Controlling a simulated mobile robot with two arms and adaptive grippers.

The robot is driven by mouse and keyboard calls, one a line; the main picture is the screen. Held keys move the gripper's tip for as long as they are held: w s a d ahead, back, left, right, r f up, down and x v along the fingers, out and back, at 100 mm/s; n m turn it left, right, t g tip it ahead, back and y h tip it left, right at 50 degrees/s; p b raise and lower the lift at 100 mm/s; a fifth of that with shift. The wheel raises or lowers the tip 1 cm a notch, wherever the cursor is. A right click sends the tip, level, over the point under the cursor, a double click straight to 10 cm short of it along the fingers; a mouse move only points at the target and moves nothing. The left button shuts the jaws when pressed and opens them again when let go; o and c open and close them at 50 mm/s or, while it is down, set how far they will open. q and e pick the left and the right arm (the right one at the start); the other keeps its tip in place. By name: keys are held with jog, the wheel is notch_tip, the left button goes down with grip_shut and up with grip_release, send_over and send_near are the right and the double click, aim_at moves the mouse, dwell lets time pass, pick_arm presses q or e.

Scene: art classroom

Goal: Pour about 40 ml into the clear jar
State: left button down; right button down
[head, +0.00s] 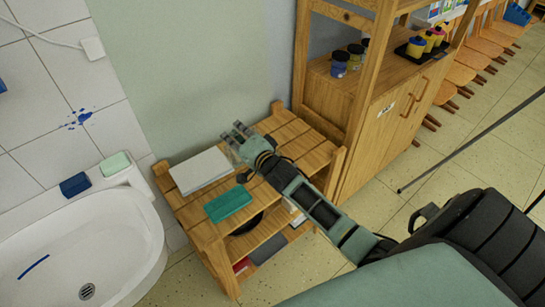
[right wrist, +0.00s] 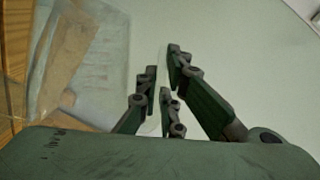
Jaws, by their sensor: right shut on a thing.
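My right gripper (head: 238,134) reaches over the back of a low slatted wooden shelf in the head view. In the right wrist view the gripper's dark green fingers (right wrist: 165,83) are close together, shut on a pale, see-through thing that is hard to make out. A large clear, see-through shape (right wrist: 85,65) fills the left of that view; I cannot tell whether it is the clear jar or the held vessel. No liquid can be made out. In the head view no clear jar can be told apart. My left gripper is not in view.
The slatted shelf (head: 290,133) holds a white flat block (head: 200,170) and a teal box (head: 228,204). A white sink (head: 120,235) is at left. A wooden cabinet (head: 365,125) with paint jars (head: 340,62) stands at right.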

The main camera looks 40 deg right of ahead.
jog(key=shift+a+r, duration=0.2)
jog(key=shift+a, duration=0.2)
dwell(0.6)
